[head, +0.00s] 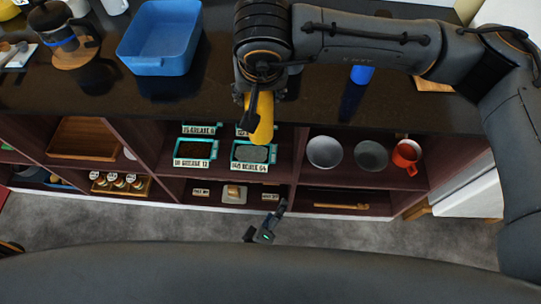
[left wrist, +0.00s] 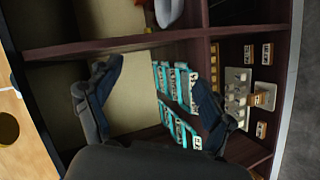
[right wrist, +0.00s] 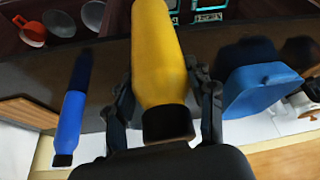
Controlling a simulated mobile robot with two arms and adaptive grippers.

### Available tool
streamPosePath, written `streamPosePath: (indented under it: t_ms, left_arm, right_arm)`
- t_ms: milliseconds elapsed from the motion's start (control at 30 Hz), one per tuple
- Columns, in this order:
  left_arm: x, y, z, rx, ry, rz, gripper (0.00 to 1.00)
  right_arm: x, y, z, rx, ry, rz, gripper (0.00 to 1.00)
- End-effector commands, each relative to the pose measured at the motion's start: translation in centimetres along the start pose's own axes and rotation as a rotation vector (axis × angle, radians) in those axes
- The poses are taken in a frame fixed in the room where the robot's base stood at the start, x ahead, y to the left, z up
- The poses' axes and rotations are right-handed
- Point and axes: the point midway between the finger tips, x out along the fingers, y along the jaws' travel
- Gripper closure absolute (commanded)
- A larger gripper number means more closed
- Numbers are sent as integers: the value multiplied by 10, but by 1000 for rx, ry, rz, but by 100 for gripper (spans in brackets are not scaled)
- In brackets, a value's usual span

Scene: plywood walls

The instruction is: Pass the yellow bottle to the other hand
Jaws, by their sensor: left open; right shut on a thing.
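The yellow bottle (head: 262,129) hangs in my right gripper (head: 260,98), over the counter's front edge in the head view. In the right wrist view the yellow bottle (right wrist: 157,50) sits between both fingers, its dark cap close to the palm and its body pointing away. My left gripper (head: 267,226) is low in front of the shelves, below and apart from the bottle. In the left wrist view my left gripper (left wrist: 155,103) has its fingers wide apart with nothing between them. The bottle does not show in that view.
A blue bin (head: 160,62) stands on the dark counter (head: 215,100) to the left. A blue bottle (right wrist: 70,122) stands on the counter. Shelves below hold bowls (head: 323,152), a red mug (head: 406,157), labelled boxes (head: 193,155) and a wooden tray (head: 85,139). The floor in front looks clear.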

Motion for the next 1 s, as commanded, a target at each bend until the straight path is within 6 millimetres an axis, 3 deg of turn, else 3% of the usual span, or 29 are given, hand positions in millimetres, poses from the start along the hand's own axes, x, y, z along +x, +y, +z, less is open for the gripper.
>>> streamPosePath:
  t_ms: [33,200,300,433,533,700,867,1000]
  left_arm:
    - [0,31,-3,-96,33,63,19]
    - [-11,130,-22,-486,137,275,19]
    - [-29,185,-40,-761,187,401,19]
    - [-60,243,-67,-1162,240,551,19]
    - [-84,268,-85,-1435,268,629,19]
    - [-110,288,-104,-1761,301,700,19]
    - [-118,293,-111,-1889,314,720,19]
    - [-110,295,-119,-1904,315,724,19]
  right_arm:
    - [-1,0,-1,0,2,-1,100]
    - [-1,0,-1,0,2,-1,100]
    - [-1,0,-1,0,2,-1,100]
    - [-1,0,-1,0,2,-1,100]
    - [-1,0,-1,0,2,-1,100]
    - [-1,0,-1,0,2,-1,100]
    - [-1,0,-1,0,2,-1,100]
    - [-1,0,-1,0,2,-1,100]
